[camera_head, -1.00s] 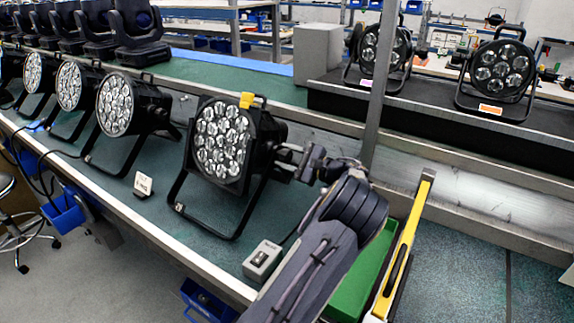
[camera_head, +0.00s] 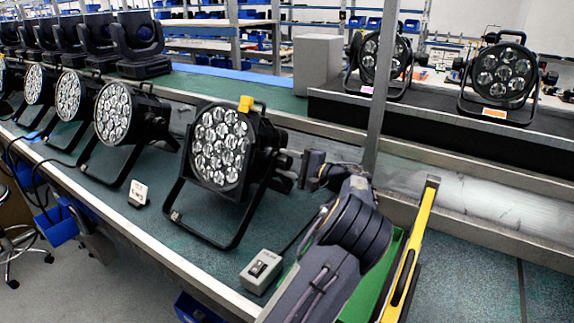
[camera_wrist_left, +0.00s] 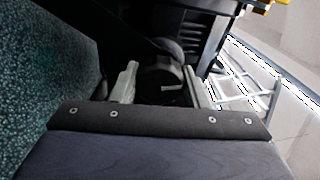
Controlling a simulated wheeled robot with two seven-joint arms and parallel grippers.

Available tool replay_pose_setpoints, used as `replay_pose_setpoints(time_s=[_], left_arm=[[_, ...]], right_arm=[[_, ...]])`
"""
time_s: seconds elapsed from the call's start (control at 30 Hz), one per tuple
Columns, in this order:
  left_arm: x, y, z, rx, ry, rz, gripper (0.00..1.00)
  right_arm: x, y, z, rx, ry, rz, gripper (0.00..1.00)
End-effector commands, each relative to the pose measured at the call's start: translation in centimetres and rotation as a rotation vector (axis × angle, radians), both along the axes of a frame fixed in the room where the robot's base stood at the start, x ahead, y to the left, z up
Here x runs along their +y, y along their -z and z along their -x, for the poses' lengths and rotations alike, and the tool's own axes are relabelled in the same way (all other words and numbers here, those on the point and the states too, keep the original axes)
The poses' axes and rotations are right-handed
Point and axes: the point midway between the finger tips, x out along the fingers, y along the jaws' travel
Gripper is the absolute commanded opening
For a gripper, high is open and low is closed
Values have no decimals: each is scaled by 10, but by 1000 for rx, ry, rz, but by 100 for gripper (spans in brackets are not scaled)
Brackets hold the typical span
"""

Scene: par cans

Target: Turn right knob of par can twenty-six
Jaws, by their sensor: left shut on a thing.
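A black par can (camera_head: 221,146) with many round lenses and a yellow clip on top stands in its U-shaped stand on the green bench, just left of my arm. I cannot read a number on it. My left gripper (camera_head: 291,172) is at the right side of this can, partly hidden by my own wrist. In the left wrist view my left gripper (camera_wrist_left: 160,86) has its two pale fingers on either side of a dark round knob (camera_wrist_left: 161,80), shut on it. The knob is mostly hidden in the head view. My right gripper is not in view.
A grey switch box (camera_head: 262,270) and a small white card (camera_head: 138,192) sit on the bench front. A green tray (camera_head: 362,300) and a yellow level (camera_head: 412,245) lie right of my arm. A metal post (camera_head: 383,90) rises behind. More par cans (camera_head: 115,116) stand left.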

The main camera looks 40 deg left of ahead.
Motion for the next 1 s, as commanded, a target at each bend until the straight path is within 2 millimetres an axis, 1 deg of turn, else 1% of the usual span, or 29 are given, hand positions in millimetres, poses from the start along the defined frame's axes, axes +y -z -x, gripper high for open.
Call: replay_pose_setpoints(time_s=[0.27, 0.3, 0.43, 0.67, 0.77, 0.87, 1.0], left_arm=[[-1, 1, 0, 2, 0, 3, 18], [-1, 1, 0, 2, 0, 3, 45], [-1, 1, 0, 2, 0, 2, 62], [0, 1, 0, 2, 0, 1, 63], [-3, 0, -1, 2, 1, 1, 63], [-14, 0, -3, 2, 4, 2, 63], [-39, 0, -5, 2, 5, 2, 63]], right_arm=[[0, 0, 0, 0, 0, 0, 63], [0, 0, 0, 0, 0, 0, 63], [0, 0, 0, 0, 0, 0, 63], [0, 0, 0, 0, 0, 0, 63], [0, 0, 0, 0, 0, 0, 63], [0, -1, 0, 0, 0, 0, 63], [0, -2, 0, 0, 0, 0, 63]])
